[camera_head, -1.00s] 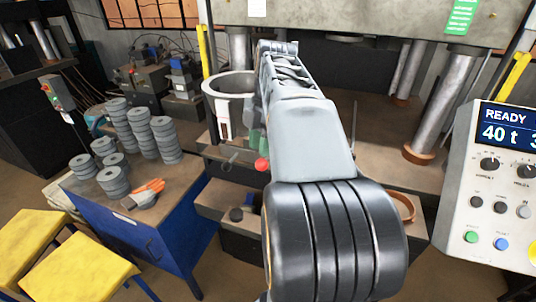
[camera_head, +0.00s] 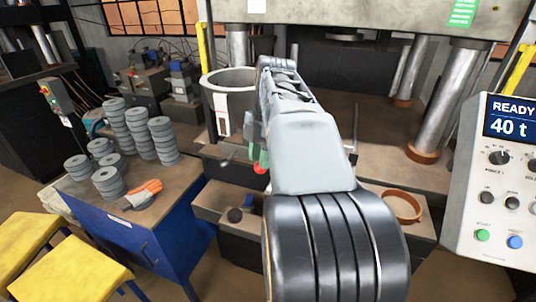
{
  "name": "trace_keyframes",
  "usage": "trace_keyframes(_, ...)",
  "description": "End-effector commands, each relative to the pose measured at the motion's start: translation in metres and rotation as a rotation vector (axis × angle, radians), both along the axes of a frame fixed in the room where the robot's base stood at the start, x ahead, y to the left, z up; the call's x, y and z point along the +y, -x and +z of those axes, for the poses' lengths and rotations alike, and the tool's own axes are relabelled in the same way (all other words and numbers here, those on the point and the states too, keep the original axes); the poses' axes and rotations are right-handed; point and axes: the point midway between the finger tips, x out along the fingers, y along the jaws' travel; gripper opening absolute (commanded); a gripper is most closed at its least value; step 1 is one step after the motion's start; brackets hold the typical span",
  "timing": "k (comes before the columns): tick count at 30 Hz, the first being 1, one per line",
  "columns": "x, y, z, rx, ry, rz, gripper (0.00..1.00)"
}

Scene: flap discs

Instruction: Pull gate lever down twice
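The gate lever shows as a red ball knob (camera_head: 260,168) below and right of a grey cylindrical hopper (camera_head: 230,100), at the front of the press bed. Most of its rod is hidden. My arm reaches forward through the middle of the view and covers much of the area right of the knob. My gripper (camera_head: 262,153) is mostly hidden behind the arm. Only a grey part and a green tip show, right at the knob. I cannot tell whether it touches or grips the knob.
A blue table (camera_head: 165,225) with several stacks of grey discs and an orange-grey glove (camera_head: 144,194) stands left. Yellow stools (camera_head: 75,268) are at front left. A control panel (camera_head: 505,185) reading READY, 40 t stands right. A brown ring (camera_head: 402,207) lies right of my arm.

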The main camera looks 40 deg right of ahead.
Motion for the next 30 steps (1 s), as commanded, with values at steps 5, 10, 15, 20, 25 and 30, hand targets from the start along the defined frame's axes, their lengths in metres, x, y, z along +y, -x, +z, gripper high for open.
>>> trace_keyframes(5, 0.0, -0.001, -0.014, -0.002, 0.001, 0.0, 0.26)
trace_keyframes(10, 0.0, -0.001, -0.024, -0.002, 0.0, 0.0, 0.26)
trace_keyframes(15, 0.0, 0.0, -0.035, -0.001, -0.001, 0.001, 0.26)
trace_keyframes(20, 0.0, 0.0, -0.044, 0.0, -0.001, 0.0, 0.26)
trace_keyframes(25, 0.0, 0.0, -0.054, 0.0, 0.0, -0.001, 0.26)
trace_keyframes(30, -0.001, 0.0, -0.06, 0.001, 0.0, -0.002, 0.26)
